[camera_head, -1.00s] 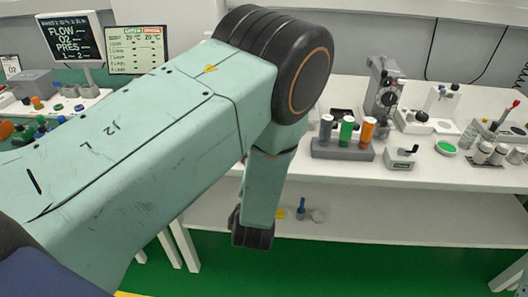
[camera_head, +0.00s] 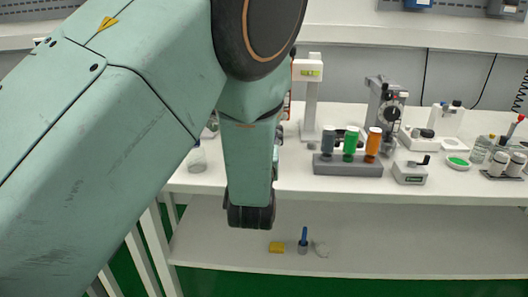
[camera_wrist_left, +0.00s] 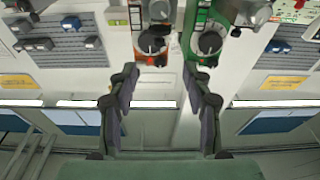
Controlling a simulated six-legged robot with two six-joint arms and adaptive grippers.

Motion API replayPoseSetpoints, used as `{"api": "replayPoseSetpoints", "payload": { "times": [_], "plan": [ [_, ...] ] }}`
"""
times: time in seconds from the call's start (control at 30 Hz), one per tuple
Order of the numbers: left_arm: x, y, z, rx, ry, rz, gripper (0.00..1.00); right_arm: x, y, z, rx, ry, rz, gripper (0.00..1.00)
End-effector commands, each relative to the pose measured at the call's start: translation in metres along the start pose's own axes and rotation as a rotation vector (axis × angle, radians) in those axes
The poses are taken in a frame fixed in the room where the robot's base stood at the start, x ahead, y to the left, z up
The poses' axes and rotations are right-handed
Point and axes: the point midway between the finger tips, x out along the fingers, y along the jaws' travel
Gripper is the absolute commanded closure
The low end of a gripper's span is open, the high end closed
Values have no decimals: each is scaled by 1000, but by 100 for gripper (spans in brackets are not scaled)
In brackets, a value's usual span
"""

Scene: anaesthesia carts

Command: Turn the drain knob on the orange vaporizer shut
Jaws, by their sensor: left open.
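In the left wrist view, an orange vaporizer (camera_wrist_left: 140,57) stands at the top centre with a dark round knob (camera_wrist_left: 152,43) on its front. A green vaporizer (camera_wrist_left: 200,57) stands just right of it with a similar knob. My left gripper (camera_wrist_left: 160,78) is open and empty. Its two fingers are spread below the vaporizers in the picture, apart from the knob. I cannot tell which knob is the drain knob or whether it is turned. In the head view my left arm fills the left side and its gripper is out of sight. My right gripper is in neither view.
In the head view, a grey rack (camera_head: 347,170) holds a grey, a green and an orange bottle (camera_head: 373,142) on a white table (camera_head: 300,186). A lower shelf (camera_head: 400,250) holds a yellow block (camera_head: 276,247) and a blue-topped item (camera_head: 304,238). Its right part is clear.

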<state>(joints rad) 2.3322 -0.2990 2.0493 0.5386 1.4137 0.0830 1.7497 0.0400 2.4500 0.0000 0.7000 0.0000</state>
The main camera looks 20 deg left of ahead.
Motion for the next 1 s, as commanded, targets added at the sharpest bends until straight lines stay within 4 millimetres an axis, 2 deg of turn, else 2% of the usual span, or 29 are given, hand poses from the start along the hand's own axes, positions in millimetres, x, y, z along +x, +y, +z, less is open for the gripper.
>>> {"api": "replayPoseSetpoints", "payload": {
  "times": [0.03,0.13,0.27,0.43,0.8,1.0],
  "plan": [
    [0,-1,8,-41,-9,2,50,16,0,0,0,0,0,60],
    [-2,-2,20,-152,-69,6,50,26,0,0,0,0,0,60],
    [-6,-2,34,-260,-154,0,50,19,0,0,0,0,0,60],
    [-2,-2,39,-317,-174,-7,50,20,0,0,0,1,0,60],
    [49,-1,49,-316,-171,-8,50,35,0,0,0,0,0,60],
    [66,0,51,-313,-171,-5,50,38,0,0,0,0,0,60]
  ]
}}
